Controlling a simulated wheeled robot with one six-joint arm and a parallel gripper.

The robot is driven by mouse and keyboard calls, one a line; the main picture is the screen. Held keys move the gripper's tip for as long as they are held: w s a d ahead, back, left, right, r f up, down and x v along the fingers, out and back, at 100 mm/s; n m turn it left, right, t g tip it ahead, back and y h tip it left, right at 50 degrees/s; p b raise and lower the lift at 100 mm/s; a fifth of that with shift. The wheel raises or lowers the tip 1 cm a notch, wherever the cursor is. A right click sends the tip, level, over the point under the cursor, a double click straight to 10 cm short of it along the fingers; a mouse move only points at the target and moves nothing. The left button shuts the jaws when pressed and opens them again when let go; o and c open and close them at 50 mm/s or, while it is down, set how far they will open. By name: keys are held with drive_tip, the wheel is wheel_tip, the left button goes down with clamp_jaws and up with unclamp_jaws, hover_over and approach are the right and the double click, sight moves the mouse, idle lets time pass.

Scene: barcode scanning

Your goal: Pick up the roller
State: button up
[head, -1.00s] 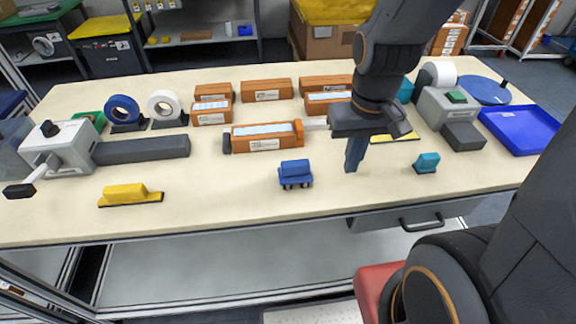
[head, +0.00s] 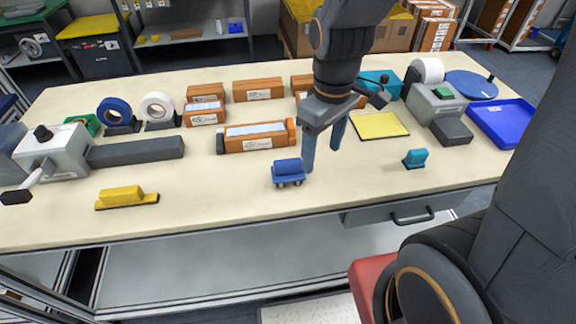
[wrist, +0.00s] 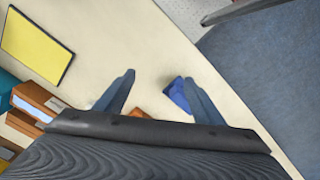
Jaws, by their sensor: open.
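A small blue block on little wheels (head: 287,171), which looks like the roller, stands on the table near its front edge. My gripper (head: 322,152) is just right of it in the head view, fingers pointing down, open and empty. In the wrist view the blue block (wrist: 178,95) shows beside the right finger and is partly hidden by it. I cannot tell whether that finger touches it. The gap between the fingers (wrist: 158,85) shows mostly bare table.
An orange box with a label (head: 254,140) lies behind the block. A yellow pad (head: 380,125) and a teal block (head: 414,158) are to the right. A yellow block (head: 122,196) and a dark grey bar (head: 135,152) are to the left. The table front is mostly clear.

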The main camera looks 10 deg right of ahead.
sight(288, 162)
drive_tip(key=a+n, duration=0.2)
drive_tip(key=n, duration=0.1)
drive_tip(key=a+r+n+p, duration=0.1)
drive_tip(key=a+n, duration=0.1)
drive_tip(key=n, duration=0.1)
drive_tip(key=w+a+r+n+p, duration=0.1)
drive_tip(key=a+n, duration=0.1)
drive_tip(key=n, duration=0.1)
drive_tip(key=shift+a+r, duration=0.25)
drive_tip(key=shift+a+r+n+g, duration=0.15)
drive_tip(key=shift+a+n+g, duration=0.15)
drive_tip(key=shift+a+n, duration=0.5)
drive_tip(key=shift+s+d+f+n, duration=0.1)
drive_tip(key=shift+f+n, duration=0.05)
drive_tip(key=shift+f, duration=0.5)
drive_tip(key=shift+d+f+n, duration=0.1)
drive_tip(key=shift+f+n, duration=0.05)
drive_tip(key=shift+f, duration=0.45)
drive_tip(key=shift+d+f+p, duration=0.15)
drive_tip(key=shift+f+p, duration=0.4)
drive_tip(key=shift+f, duration=0.8)
drive_tip(key=shift+d+f+p, duration=0.1)
drive_tip(key=shift+f+p, duration=0.4)
drive_tip(key=shift+f, duration=0.8)
drive_tip(key=c, duration=1.2)
